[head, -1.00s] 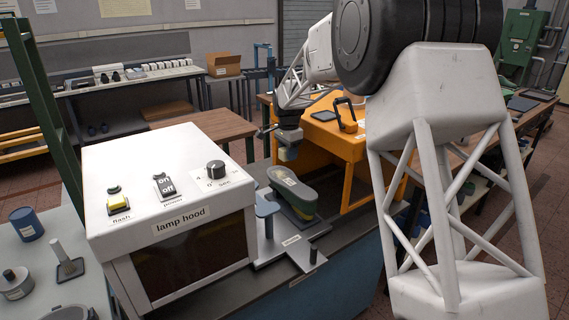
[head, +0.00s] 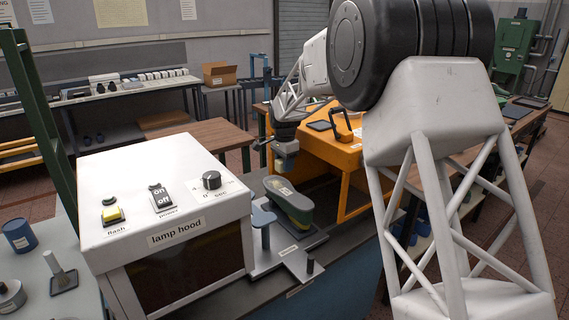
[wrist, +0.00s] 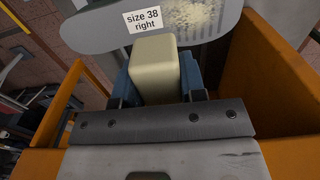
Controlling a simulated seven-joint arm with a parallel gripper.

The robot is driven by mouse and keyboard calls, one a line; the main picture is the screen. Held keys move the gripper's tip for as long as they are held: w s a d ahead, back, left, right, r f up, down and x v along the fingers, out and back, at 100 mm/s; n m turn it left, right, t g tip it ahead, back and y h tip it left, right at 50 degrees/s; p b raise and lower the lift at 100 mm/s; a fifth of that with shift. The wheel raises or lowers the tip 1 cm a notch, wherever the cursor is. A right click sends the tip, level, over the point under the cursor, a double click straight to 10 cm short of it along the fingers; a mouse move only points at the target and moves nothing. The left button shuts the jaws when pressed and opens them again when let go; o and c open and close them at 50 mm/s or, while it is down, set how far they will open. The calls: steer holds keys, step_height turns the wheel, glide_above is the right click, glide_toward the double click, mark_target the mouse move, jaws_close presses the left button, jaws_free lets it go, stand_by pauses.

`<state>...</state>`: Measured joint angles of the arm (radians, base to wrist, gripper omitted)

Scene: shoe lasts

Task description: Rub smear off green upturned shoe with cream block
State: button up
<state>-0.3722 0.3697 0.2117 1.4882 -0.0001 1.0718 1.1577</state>
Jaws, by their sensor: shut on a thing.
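The green upturned shoe (head: 296,211) lies sole up on a stand in the middle of the head view. Its grey sole (wrist: 92,35) fills the top of the wrist view, with a white label reading "size 38 right". A pale speckled smear (wrist: 200,17) lies on the sole, right of the label. My gripper (wrist: 160,88) is shut on the cream block (wrist: 154,65), with a blue finger on each side. In the head view, my gripper (head: 286,150) is beyond the shoe's far end and looks above it. I cannot tell whether the block touches the sole.
The white lamp hood (head: 160,185) stands close on the left of the shoe. An orange case (head: 335,160) stands close behind and right of it. A grey plate with a short peg (head: 310,265) is in front.

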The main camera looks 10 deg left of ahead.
mark_target(285, 189)
steer(key=shift+f, duration=2.95)
step_height(285, 189, down, 2)
steer(key=shift+w+a, duration=0.65)
steer(key=shift+c, duration=0.3)
steer(key=shift+w+a+r, duration=0.2)
steer(key=shift+w+a, duration=0.05)
steer(key=shift+w+a+f, duration=0.25)
steer(key=shift+w+a, duration=0.55)
steer(key=shift+w+a+r, duration=0.15)
steer(key=shift+w+a, duration=0.25)
steer(key=shift+w, duration=0.05)
steer(key=shift+w+a, duration=0.15)
steer(key=shift+a, duration=0.05)
steer(key=shift+w+a, duration=0.15)
steer(key=shift+w, duration=0.05)
steer(key=shift+w+a+r, duration=0.1)
steer(key=shift+w+a, duration=0.35)
steer(key=shift+a, duration=0.05)
steer(key=shift+s+d+f, duration=0.15)
steer(key=shift+d+f, duration=0.05)
steer(key=shift+f, duration=0.05)
steer(key=shift+s+d+r, duration=0.1)
steer(key=shift+s+d, duration=2.8)
steer(key=shift+w+a+r, duration=0.1)
steer(key=shift+a+r, duration=0.05)
steer(key=shift+r, duration=3.95)
